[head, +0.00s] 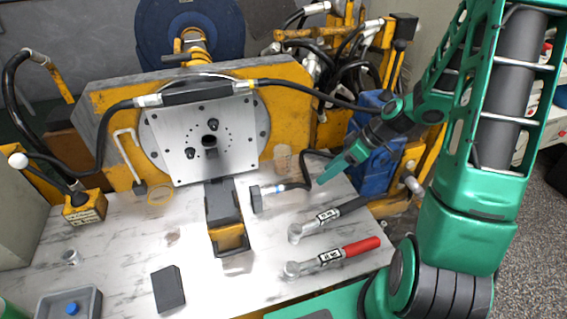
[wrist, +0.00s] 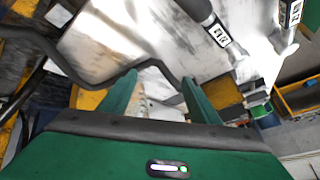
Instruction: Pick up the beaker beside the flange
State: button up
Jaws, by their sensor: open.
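The beaker (head: 282,158) is small, clear and brownish. In the head view it stands upright at the back of the bench, just right of the flange (head: 222,150), a grey metal plate with bolts and a central hole. My gripper (head: 326,177) is green and reaches in from the right, to the right of the beaker and apart from it. In the wrist view my gripper (wrist: 160,90) shows two spread fingers, open. A pale shape lies low between them; I cannot tell whether it is the beaker.
A dark clamp block (head: 222,205) stands in front of the flange. Two torque wrenches, black-handled (head: 328,217) and red-handled (head: 332,258), lie at the front right. A blue block (head: 372,160) stands behind my gripper.

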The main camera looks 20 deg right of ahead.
aim_at(282, 162)
jog(key=w+f+t+y, duration=0.1)
jog(key=w+a+f+n+y, duration=0.1)
jog(key=w, duration=0.1)
jog(key=w+a+t, duration=0.1)
jog(key=w, duration=0.1)
jog(key=shift+w+f+n+t+y, duration=0.15)
jog(key=shift+f+n+t+y, duration=0.15)
jog(key=shift+f+n+y, duration=0.1)
jog(key=w+t, duration=0.1)
jog(key=w+t+y, duration=0.1)
jog(key=w, duration=0.1)
jog(key=shift+w+f+n+y, duration=0.2)
jog(key=shift+w+n+y, duration=0.1)
jog(key=shift+w+a+t, duration=0.15)
jog(key=shift+w+t, duration=0.05)
jog(key=shift+t, duration=0.1)
jog(key=x, duration=1)
jog(key=shift+w+a+f, duration=0.1)
jog(key=shift+w+a, duration=0.05)
jog(key=shift+a, duration=0.1)
jog(key=c, duration=0.9)
